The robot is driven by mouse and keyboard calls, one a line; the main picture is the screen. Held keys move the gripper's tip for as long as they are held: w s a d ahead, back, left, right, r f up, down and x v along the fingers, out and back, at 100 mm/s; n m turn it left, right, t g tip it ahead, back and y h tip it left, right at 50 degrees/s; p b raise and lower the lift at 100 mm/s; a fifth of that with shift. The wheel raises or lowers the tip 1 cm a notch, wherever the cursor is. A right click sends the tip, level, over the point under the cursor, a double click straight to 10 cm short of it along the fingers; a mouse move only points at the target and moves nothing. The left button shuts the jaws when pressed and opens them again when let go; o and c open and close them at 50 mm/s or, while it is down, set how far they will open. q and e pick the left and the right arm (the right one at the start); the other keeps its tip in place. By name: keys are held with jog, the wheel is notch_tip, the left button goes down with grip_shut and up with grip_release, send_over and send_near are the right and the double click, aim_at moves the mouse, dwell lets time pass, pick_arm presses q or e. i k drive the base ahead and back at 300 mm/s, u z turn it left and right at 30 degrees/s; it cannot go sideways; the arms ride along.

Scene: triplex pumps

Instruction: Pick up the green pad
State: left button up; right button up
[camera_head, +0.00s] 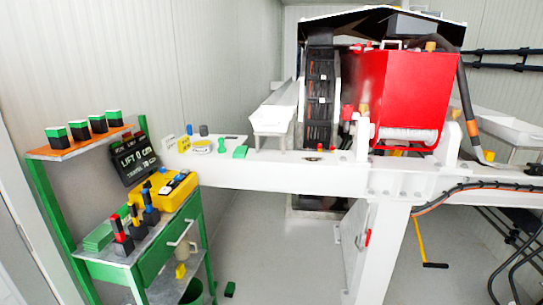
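Several green things are in the head view, and I cannot tell for certain which is the green pad. A small flat green block (240,152) lies on the white beam (290,177). A flat green stack (98,236) lies on the left of the cart's work surface. A small dark green block (230,289) lies on the floor right of the cart. Neither of my grippers shows in this view.
The green cart (140,262) stands at the left, with a yellow box (163,193), several upright handled tools and a black display (134,159). An orange shelf (85,144) holds several green-topped blocks. A red pump housing (405,95) stands behind the beam. Floor right of the cart is mostly clear.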

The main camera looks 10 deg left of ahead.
aim_at(240, 152)
jog(key=u, duration=0.55)
jog(key=i, duration=1.25)
jog(key=z, duration=0.55)
